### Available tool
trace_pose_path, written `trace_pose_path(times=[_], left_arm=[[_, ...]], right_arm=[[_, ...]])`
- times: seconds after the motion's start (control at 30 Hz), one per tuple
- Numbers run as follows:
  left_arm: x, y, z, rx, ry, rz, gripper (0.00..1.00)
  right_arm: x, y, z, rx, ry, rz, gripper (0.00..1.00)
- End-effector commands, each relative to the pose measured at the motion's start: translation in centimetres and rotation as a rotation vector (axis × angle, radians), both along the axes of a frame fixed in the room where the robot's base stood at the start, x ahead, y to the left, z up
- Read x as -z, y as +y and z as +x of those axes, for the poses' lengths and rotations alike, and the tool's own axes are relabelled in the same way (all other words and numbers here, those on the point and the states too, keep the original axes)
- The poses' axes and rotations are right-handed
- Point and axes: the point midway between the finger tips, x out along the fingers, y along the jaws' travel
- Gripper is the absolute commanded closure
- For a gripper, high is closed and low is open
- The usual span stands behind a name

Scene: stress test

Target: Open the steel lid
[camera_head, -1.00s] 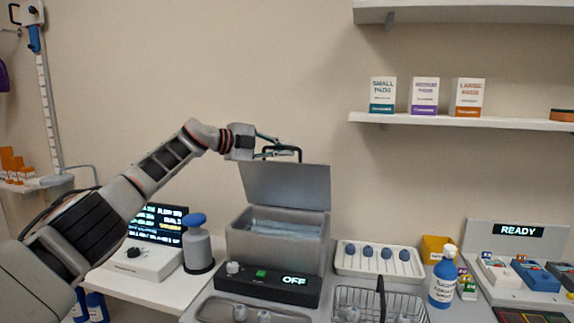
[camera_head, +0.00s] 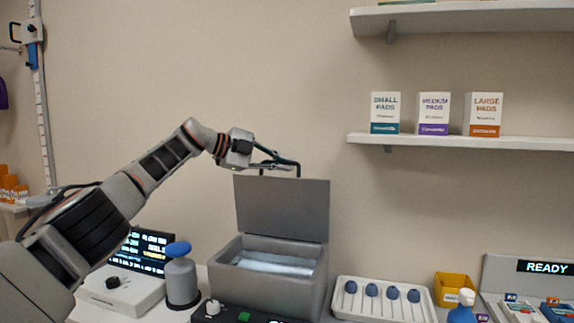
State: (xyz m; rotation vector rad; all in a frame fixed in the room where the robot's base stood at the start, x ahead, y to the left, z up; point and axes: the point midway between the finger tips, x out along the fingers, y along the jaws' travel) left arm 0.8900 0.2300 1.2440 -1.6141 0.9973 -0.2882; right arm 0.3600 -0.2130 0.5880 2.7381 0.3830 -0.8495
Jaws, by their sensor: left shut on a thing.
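The steel lid (camera_head: 282,208) stands raised, close to upright, at the back edge of the grey steel box (camera_head: 262,290). The box is open at the top and its pale inside shows. A dark handle (camera_head: 298,170) rises at the top edge of the lid. My left gripper (camera_head: 284,164) comes from the left, above the lid, and is shut on the handle. The exact contact of its fingers on the handle is small and hard to make out. My right gripper is out of view.
A pump bottle with a blue top (camera_head: 180,274) stands left of the box. A white tray (camera_head: 345,312) with several dark blue knobs sits at its right. A shelf (camera_head: 460,141) with three pad boxes hangs on the right wall.

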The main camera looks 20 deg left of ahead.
Motion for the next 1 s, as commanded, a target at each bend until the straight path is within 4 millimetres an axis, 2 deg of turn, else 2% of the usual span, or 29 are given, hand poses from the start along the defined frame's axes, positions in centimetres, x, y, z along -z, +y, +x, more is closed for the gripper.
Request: trace_pose_path(times=[0.67,0.7,1.0], left_arm=[[0.03,0.20,-0.31,0.004,0.032,0.000,1.00],[0.02,0.19,-0.31,0.004,0.032,0.000,0.85],[0.02,0.28,-0.28,0.002,0.032,0.001,0.85]], right_arm=[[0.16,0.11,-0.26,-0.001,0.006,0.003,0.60],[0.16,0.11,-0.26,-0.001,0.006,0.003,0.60],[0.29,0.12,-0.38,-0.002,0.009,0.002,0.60]])
